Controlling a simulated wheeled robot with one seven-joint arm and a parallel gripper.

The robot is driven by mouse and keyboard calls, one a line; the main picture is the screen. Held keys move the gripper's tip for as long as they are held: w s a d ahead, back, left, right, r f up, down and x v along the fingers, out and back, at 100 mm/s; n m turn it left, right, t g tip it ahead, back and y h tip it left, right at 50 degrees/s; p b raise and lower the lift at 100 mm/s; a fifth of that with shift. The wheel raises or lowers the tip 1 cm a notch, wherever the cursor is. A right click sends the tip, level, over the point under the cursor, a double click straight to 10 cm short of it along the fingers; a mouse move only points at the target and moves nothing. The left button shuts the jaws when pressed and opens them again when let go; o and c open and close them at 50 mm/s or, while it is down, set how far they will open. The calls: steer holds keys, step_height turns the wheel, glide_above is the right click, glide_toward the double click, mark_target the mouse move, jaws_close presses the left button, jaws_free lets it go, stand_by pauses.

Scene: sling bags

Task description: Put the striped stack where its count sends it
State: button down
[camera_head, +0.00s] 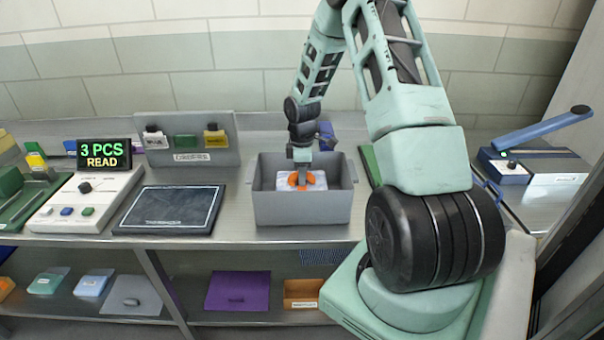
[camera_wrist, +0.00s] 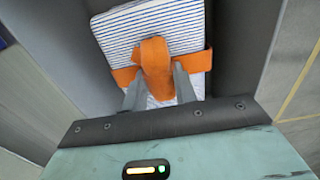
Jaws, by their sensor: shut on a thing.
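The striped stack (camera_wrist: 190,22) is a white bundle with thin blue stripes, wrapped with orange straps. My gripper (camera_wrist: 160,90) is shut on the orange strap (camera_wrist: 154,58) at the top of the stack. In the head view the stack (camera_head: 315,180) is inside the grey bin (camera_head: 304,211), with my gripper (camera_head: 301,184) reaching down into it from above. I cannot tell whether the stack touches the bin's floor. The counter display (camera_head: 104,154) reads "3 PCS READ" in green and yellow.
A dark flat pad (camera_head: 168,209) lies left of the bin. A grey rack (camera_head: 187,140) with small labelled items stands behind it. A lower shelf holds a purple folder (camera_head: 238,291) and an orange-brown box (camera_head: 306,292). A blue-handled device (camera_head: 510,165) stands at the right.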

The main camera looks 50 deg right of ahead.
steer(key=shift+f, duration=0.3)
steer(key=shift+f, duration=0.15)
steer(key=c, duration=1.1)
jaws_free()
